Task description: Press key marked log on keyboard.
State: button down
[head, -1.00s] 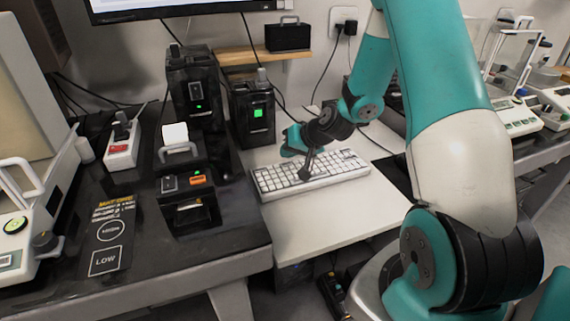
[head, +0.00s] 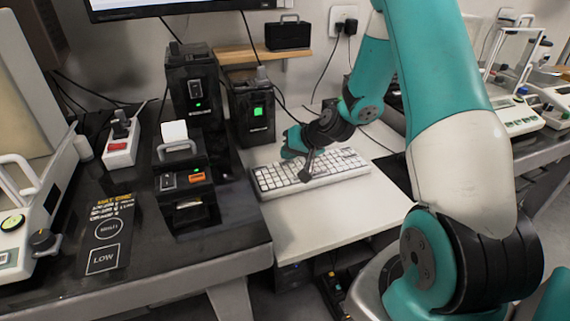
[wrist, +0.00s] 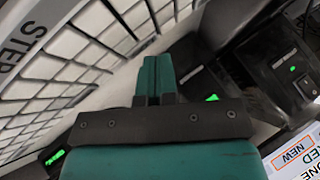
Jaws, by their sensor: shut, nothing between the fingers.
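The white keyboard (head: 345,168) lies on a white table, and its left half is partly covered by my gripper. My gripper (head: 305,177) is shut and empty, pointing down over the left part of the keyboard. I cannot tell from the head view whether its tips touch a key. In the wrist view, the shut fingers (wrist: 155,75) are beside the keyboard's keys (wrist: 75,65), which fill the left. The other keys show no readable marking, and I cannot make out the key marked log.
More black devices (head: 190,95) are on the dark bench (head: 190,268) further left. The front of the white table (head: 315,225) is clear. A balance (head: 515,115) stands at the right.

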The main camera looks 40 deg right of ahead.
aim_at(288, 161)
jog(key=shift+f+b, duration=0.35)
dwell(0.6)
jog(key=shift+r, duration=0.1)
jog(key=shift+r+p, duration=0.65)
jog(key=shift+r, duration=0.1)
notch_tip(288, 161, up, 5)
jog(key=p, duration=0.4)
dwell(0.9)
